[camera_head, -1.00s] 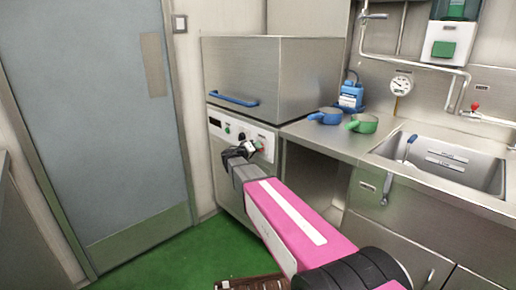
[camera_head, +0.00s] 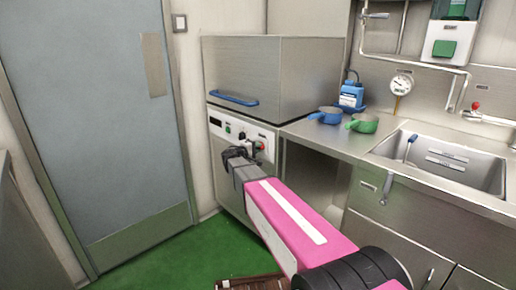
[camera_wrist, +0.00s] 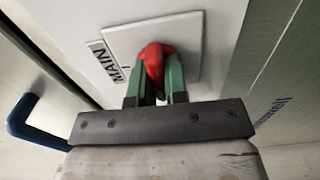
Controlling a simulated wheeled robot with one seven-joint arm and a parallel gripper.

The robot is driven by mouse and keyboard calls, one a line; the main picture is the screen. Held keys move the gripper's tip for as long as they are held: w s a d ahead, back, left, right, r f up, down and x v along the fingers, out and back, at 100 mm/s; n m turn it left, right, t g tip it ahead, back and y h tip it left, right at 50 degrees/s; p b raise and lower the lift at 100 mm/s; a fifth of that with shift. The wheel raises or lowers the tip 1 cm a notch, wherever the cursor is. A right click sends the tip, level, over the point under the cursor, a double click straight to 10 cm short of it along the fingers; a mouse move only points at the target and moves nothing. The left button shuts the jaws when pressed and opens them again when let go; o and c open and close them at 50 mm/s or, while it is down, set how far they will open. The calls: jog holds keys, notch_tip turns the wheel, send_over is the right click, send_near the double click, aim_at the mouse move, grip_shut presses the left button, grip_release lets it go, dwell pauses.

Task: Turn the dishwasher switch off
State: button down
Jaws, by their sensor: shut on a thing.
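The dishwasher (camera_head: 230,186) stands left of the counter, its control panel (camera_head: 228,123) below the hood. The switch is a red knob (camera_wrist: 155,60) on a pale square plate (camera_wrist: 190,35) beside a label reading MAIN. In the wrist view, my gripper (camera_wrist: 157,80) is shut on the red knob, one green-faced finger on each side. The fingers hide part of the knob. In the head view my gripper (camera_head: 236,153) is at the panel, and a little red (camera_head: 262,145) shows at the panel's right end.
A blue handle (camera_head: 233,98) runs along the hood front; a blue handle (camera_wrist: 22,115) also shows in the wrist view. Green floor lies open at left.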

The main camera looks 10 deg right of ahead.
dwell(0.4)
jog(key=c, duration=1.1)
grip_release()
jog(key=shift+c, duration=0.2)
jog(key=v, duration=1.1)
jog(key=shift+d, duration=0.1)
jog(key=s+d+f+m+g+y, duration=0.3)
jog(key=s+d+f+g+y, duration=0.25)
jog(key=s+d+f, duration=0.55)
jog(key=s+a+f+m+g+y, duration=0.1)
jog(key=s+f+m+g+y, duration=0.1)
jog(key=s+f+y, duration=0.2)
jog(key=s+a+f+m+g+y, duration=0.1)
jog(key=s+f+y, duration=0.4)
jog(key=s, duration=0.5)
jog(key=shift+a+m+g, duration=0.15)
jog(key=shift+m+g, duration=0.25)
jog(key=shift+g, duration=0.35)
